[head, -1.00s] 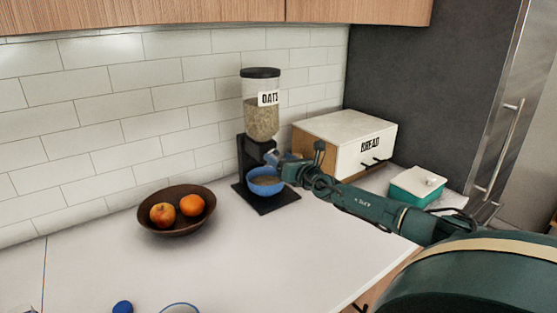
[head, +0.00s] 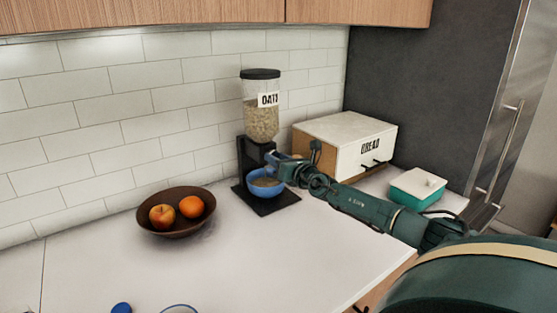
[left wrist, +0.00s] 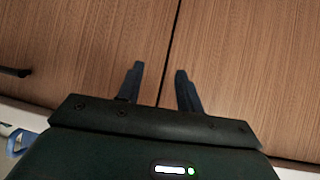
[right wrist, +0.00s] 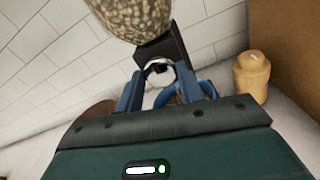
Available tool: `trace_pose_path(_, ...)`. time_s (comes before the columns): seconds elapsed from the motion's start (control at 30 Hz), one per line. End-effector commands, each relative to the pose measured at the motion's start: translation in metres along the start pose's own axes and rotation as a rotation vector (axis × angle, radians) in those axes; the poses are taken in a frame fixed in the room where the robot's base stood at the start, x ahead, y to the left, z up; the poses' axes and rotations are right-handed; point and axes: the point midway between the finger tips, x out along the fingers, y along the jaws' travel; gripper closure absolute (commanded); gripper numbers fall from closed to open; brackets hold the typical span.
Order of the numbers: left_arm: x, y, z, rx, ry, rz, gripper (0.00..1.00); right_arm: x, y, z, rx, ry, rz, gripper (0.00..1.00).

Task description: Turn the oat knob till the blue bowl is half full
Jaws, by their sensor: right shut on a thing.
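The oat dispenser (head: 260,119) is a clear hopper labelled OATS on a black stand against the tiled wall, partly filled with oats. The blue bowl (head: 264,190) stands on its black base below the outlet, with some oats showing inside; the exact level is hard to read. My right gripper (head: 272,159) is at the dispenser's front, shut on the oat knob (right wrist: 160,73), a pale round piece between the fingers in the right wrist view. The bowl's blue rim shows behind the fingers there. My left gripper (left wrist: 158,84) is open and empty, facing wooden cabinet fronts.
A brown bowl (head: 157,233) with two orange-red fruits stands left of the dispenser. A bread box (head: 355,158) and a teal container (head: 410,198) stand to the right. The front counter middle is clear.

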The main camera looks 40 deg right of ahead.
Motion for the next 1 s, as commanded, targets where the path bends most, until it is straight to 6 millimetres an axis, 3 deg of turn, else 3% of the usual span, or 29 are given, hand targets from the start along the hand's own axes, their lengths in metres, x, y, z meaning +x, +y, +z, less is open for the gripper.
trace_pose_path(0.47,0.0018,0.0001,0.0023,0.001,0.0,0.001,0.64,-0.0001,-0.0004,-0.0005,0.091,-0.001,0.0,0.86)
trace_pose_path(1.0,-0.0011,0.0015,0.0005,0.003,0.002,0.005,0.64,0.0,-0.0009,0.0009,0.559,-0.001,0.0,0.86)
